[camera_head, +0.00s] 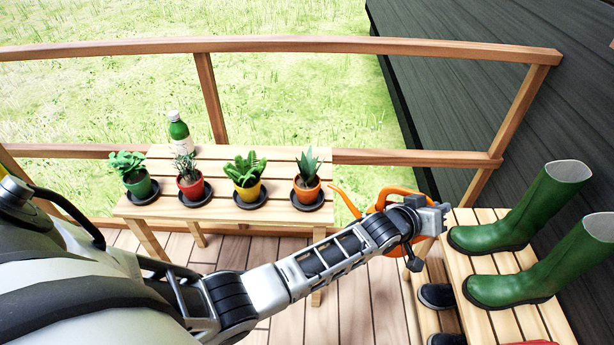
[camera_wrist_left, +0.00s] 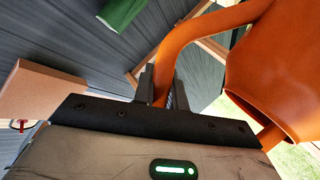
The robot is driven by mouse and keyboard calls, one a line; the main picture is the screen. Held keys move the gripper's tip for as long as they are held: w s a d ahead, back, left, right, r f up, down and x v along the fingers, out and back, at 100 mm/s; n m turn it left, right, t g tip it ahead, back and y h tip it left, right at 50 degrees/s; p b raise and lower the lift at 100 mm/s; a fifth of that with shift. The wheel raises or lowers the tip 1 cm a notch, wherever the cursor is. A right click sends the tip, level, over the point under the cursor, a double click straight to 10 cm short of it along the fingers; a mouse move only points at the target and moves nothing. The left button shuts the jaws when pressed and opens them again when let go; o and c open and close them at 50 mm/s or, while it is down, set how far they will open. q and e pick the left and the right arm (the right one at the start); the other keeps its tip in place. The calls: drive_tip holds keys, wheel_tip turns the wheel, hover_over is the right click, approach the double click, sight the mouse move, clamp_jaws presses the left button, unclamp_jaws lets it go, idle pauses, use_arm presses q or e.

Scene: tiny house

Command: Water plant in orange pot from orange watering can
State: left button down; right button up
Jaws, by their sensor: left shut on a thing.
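The orange watering can (camera_head: 392,197) is in the grip of my left gripper (camera_head: 432,214), above the deck between the bench and the boot rack. Its spout points left toward the plants. My wrist partly hides the can's body. In the left wrist view, the fingers (camera_wrist_left: 161,85) are shut around the can's curved handle (camera_wrist_left: 185,42), with the can's body (camera_wrist_left: 275,65) at right. The orange pot (camera_head: 307,193) holds a spiky green plant (camera_head: 308,166) and stands on a dark saucer at the bench's right end, left of the spout. My right gripper is not in view.
The slatted bench (camera_head: 160,208) also carries a green pot (camera_head: 139,186), a red pot (camera_head: 191,188), a yellow pot (camera_head: 247,191) and a green bottle (camera_head: 179,132). A wooden railing (camera_head: 270,45) runs behind. Green boots (camera_head: 535,212) stand on a rack at right.

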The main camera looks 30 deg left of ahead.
use_arm(q)
drive_tip(key=a+r+n+h+p, duration=0.1)
drive_tip(key=a+r+n+p, duration=0.1)
drive_tip(key=a+r, duration=0.2)
wheel_tip(320, 180, up, 3)
drive_tip(key=shift+a+t, duration=0.25)
drive_tip(key=shift+t, duration=0.15)
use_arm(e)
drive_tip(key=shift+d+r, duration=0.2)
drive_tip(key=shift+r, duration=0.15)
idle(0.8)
